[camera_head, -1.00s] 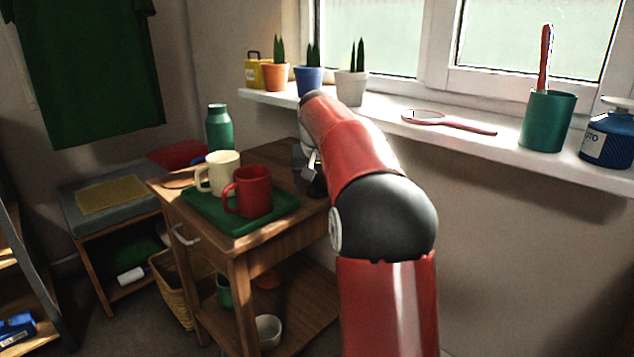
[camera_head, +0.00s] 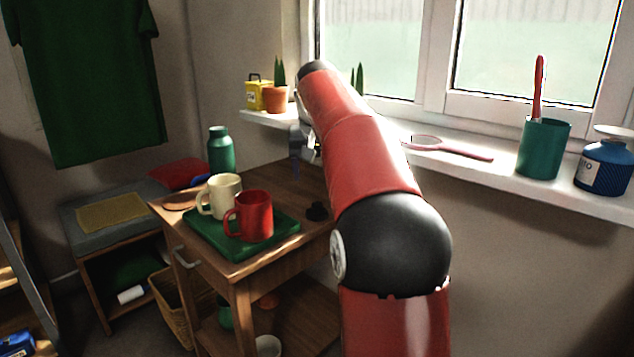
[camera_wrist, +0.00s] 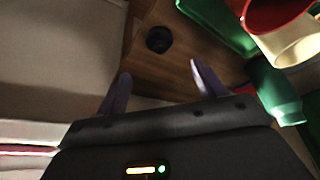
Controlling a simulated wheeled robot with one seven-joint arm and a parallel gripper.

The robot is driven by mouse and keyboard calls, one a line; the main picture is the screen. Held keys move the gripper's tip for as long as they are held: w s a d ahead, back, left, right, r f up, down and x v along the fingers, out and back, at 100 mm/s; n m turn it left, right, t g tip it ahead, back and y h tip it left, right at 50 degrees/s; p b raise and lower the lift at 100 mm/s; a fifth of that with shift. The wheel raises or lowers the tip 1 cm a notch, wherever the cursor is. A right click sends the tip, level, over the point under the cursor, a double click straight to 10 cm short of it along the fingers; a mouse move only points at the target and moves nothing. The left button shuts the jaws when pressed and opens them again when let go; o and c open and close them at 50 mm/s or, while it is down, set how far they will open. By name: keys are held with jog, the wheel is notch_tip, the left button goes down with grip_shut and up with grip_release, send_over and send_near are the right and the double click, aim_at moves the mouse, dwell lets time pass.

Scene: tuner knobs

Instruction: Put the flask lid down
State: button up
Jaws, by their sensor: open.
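The flask lid, a small black round piece (camera_head: 317,211), rests on the wooden table top close to its right edge, right of the green tray. It also shows in the wrist view (camera_wrist: 158,39), ahead of the fingers and apart from them. My gripper (camera_head: 296,172) is above the table, behind the lid, partly hidden by my red arm. In the wrist view my gripper (camera_wrist: 160,74) has its two purplish fingers spread with nothing between them. A green flask (camera_head: 221,150) stands upright at the table's back left; it also shows in the wrist view (camera_wrist: 276,92).
The green tray (camera_head: 222,245) holds a cream mug (camera_head: 222,195) and a red mug (camera_head: 254,216). The window sill (camera_head: 470,170), with pots, a pink-rimmed hand mirror (camera_head: 450,148) and a green cup (camera_head: 543,148), runs behind my arm. Bare wood lies around the lid.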

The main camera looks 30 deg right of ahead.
jog(key=s+a+f+n, duration=0.2)
jog(key=s+a, duration=0.8)
jog(key=s, duration=0.3)
jog(key=s+a+f+n+y, duration=0.1)
jog(key=s+a+f, duration=0.2)
jog(key=s+f, duration=0.4)
jog(key=s+a+f+n+t+y, duration=0.1)
jog(key=s+a+f+n, duration=0.1)
jog(key=s+f, duration=0.5)
jog(key=s+a, duration=0.1)
jog(key=s, duration=0.3)
jog(key=shift+f, duration=0.35)
jog(key=shift+a, duration=0.1)
jog(key=shift+r+p, duration=0.8)
jog(key=shift+r, duration=0.05)
